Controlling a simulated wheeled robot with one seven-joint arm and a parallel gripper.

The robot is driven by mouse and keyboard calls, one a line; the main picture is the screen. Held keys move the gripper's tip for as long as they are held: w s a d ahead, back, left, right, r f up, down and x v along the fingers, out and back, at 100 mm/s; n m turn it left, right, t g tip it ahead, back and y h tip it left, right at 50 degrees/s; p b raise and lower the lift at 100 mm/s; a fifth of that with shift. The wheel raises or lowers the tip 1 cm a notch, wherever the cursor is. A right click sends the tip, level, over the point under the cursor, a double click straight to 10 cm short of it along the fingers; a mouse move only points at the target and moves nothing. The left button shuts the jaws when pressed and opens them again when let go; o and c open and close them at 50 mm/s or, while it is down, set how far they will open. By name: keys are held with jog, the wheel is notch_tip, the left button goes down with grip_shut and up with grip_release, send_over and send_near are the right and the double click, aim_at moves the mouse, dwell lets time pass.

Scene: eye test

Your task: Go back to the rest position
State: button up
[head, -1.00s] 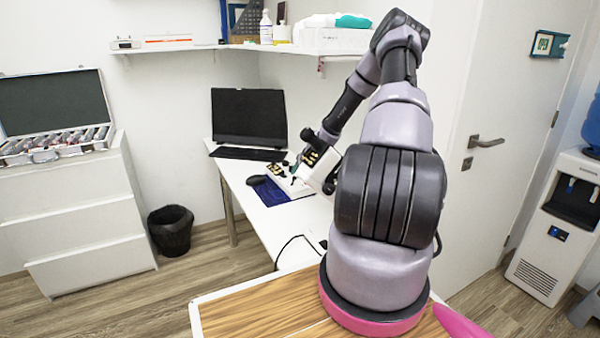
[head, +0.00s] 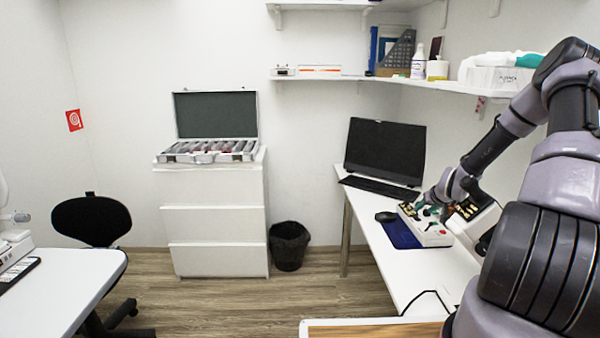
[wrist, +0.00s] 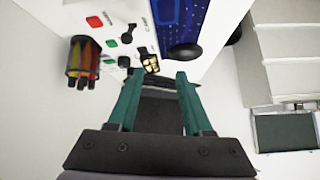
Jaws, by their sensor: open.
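My gripper (wrist: 159,76) is open in the wrist view, its two green fingers apart with nothing seen held between them. Beyond the fingertips is a white panel (wrist: 112,15) with red and green buttons and a small gold-and-black part (wrist: 150,63). In the head view my arm reaches from the right edge over the white desk, and my gripper (head: 428,209) is small beside the white device (head: 432,236). Whether it touches the device cannot be told.
The desk (head: 385,255) also holds a monitor (head: 385,151), a keyboard (head: 379,188), a blue mat (head: 402,235) and a black mouse (head: 386,217). A shelf (head: 390,82) runs above. A drawer cabinet (head: 213,218) with an open case (head: 212,152) and a bin (head: 289,246) stand left.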

jog(key=s+a+r+g, duration=0.1)
jog(key=s+a+r, duration=0.35)
jog(key=r, duration=0.55)
jog(key=s+a+r, duration=0.4)
jog(key=a+r, duration=0.1)
jog(key=r, duration=0.4)
jog(key=s+a+r+g, duration=0.1)
jog(key=s+a+r, duration=0.35)
jog(key=r, duration=0.55)
jog(key=s+a+r, duration=0.2)
jog(key=s+r, duration=0.1)
jog(key=s, duration=0.5)
jog(key=s+a+r+m+y, duration=0.1)
jog(key=s+r, duration=0.3)
jog(key=s, duration=0.5)
jog(key=s+a+r+m+y, duration=0.1)
jog(key=s+a+r, duration=0.3)
jog(key=s, duration=0.5)
jog(key=shift+s+r, duration=0.25)
